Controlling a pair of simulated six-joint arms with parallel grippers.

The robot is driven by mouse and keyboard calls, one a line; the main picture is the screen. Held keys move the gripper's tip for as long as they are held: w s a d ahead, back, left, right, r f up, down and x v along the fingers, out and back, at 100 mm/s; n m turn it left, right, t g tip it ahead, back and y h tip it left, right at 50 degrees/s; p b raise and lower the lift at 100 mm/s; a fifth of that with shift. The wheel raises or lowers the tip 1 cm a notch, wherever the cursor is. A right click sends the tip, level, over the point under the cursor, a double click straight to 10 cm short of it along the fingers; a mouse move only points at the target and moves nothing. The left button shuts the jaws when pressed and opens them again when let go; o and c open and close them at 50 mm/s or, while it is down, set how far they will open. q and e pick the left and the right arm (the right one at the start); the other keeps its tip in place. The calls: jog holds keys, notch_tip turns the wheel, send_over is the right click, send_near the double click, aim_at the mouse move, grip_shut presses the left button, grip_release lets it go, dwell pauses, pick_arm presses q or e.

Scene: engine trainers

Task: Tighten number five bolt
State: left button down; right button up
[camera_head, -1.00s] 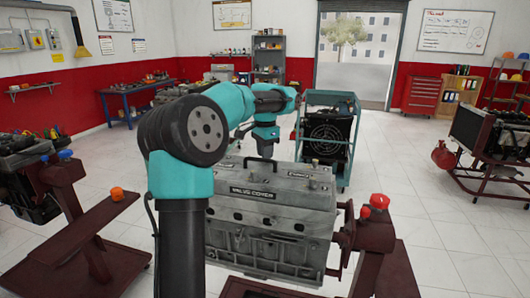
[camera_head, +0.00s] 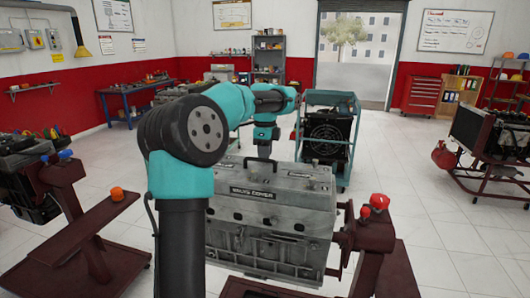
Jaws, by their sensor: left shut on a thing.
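The engine block (camera_head: 265,240) stands on a dark red stand and carries a grey valve cover (camera_head: 300,185) with a "VALVE COVER" plate. Small bolts show on its top, but I cannot read any numbers. My left arm crosses the picture, and its gripper (camera_head: 264,151) points down over the back left of the cover. It is shut on a dark thing (camera_head: 258,163), seen as a thin black piece at the cover's back edge. Its shape and its contact with a bolt are unclear. My right gripper is out of view.
A teal-framed cart with a black radiator (camera_head: 328,135) stands behind the engine. A red stand with an orange cap (camera_head: 117,194) is at left. Red knobs (camera_head: 380,201) sit on the engine stand at right.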

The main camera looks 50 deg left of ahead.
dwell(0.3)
pick_arm(q)
jog(key=c, duration=1)
grip_release()
notch_tip(320, 180, up, 17)
jog(key=shift+r, duration=0.2)
jog(key=shift+f, duration=0.15)
dwell(0.5)
jog(key=shift+f, duration=5.3)
jog(key=shift+r, duration=0.1)
